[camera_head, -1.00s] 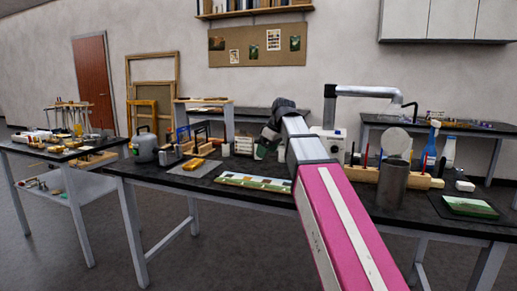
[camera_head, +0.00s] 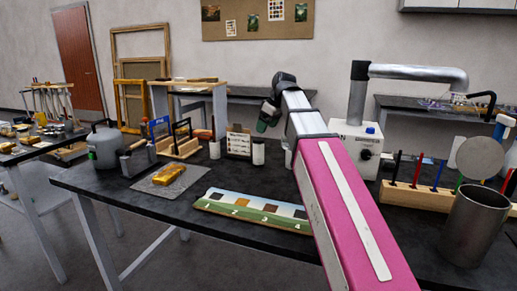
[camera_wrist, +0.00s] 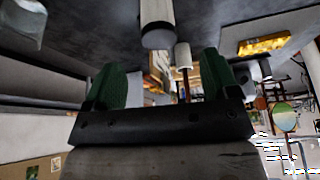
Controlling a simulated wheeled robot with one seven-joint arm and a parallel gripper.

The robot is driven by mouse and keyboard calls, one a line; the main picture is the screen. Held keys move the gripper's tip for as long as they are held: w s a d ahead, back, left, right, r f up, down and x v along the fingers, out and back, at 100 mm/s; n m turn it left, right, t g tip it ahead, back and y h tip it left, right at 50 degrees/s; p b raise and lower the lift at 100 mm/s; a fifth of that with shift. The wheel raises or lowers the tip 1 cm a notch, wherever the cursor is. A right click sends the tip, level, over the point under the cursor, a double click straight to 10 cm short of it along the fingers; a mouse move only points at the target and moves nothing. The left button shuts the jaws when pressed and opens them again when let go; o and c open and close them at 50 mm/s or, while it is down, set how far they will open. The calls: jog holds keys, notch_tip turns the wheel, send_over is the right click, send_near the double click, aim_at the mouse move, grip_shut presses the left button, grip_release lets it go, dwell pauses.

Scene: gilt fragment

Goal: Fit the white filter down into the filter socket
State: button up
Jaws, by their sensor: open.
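A small white cylinder with a dark top (camera_head: 258,152), which looks like the white filter, stands upright on the dark bench. It is large in the wrist view (camera_wrist: 157,22), where the scene looks upside down. My gripper (camera_head: 264,124) is above and close to it; its green fingers (camera_wrist: 165,75) are apart with nothing visibly held between them. A white extractor box (camera_head: 354,152) with a silver duct stands to the right. I cannot clearly identify the filter socket; the box has a dark round fitting on its front. My arm hides part of the bench.
A numbered colour strip (camera_head: 253,208) lies at the bench front. A gold fragment (camera_head: 170,173) lies on a grey mat at left, near a grey canister (camera_head: 105,147). A wooden tool rack (camera_head: 418,197) and metal cup (camera_head: 474,226) stand at right.

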aim_at(258, 146)
jog(key=shift+x, duration=5.45)
jog(key=shift+w+r, duration=0.1)
jog(key=shift+w, duration=0.1)
jog(key=c, duration=1)
